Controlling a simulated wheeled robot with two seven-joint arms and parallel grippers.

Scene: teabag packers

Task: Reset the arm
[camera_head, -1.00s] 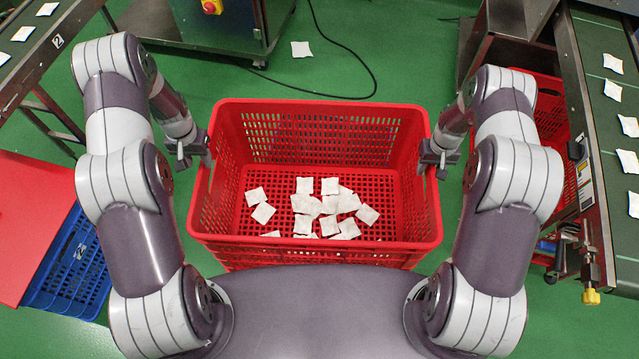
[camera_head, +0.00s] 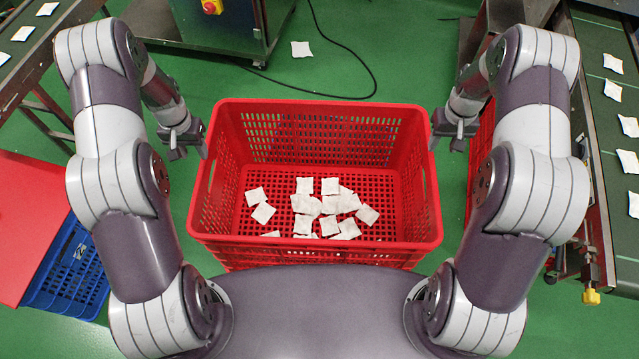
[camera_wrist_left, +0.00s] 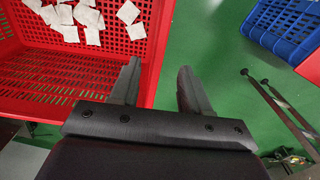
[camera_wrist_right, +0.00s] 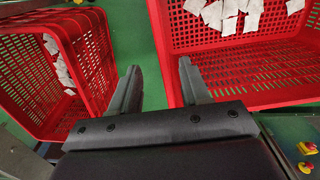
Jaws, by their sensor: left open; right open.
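My left gripper (camera_head: 190,150) is open and empty just outside the left wall of the red crate (camera_head: 215,240). In the left wrist view its two fingers (camera_wrist_left: 158,85) stand apart beside the crate's wall (camera_wrist_left: 150,55). My right gripper (camera_head: 447,146) is open and empty just outside the crate's right wall. In the right wrist view its fingers (camera_wrist_right: 160,85) are apart, with a crate on either side. Several white teabags (camera_head: 320,207) lie on the crate's floor. Both grippers look clear of the crate walls.
A conveyor (camera_head: 590,70) carrying teabags runs along the right, and another conveyor (camera_head: 30,60) is at the upper left. A blue crate (camera_head: 75,270) and a red panel (camera_head: 30,220) are at left. A second red crate (camera_wrist_right: 80,60) is partly hidden. One teabag (camera_head: 301,49) lies on the green floor.

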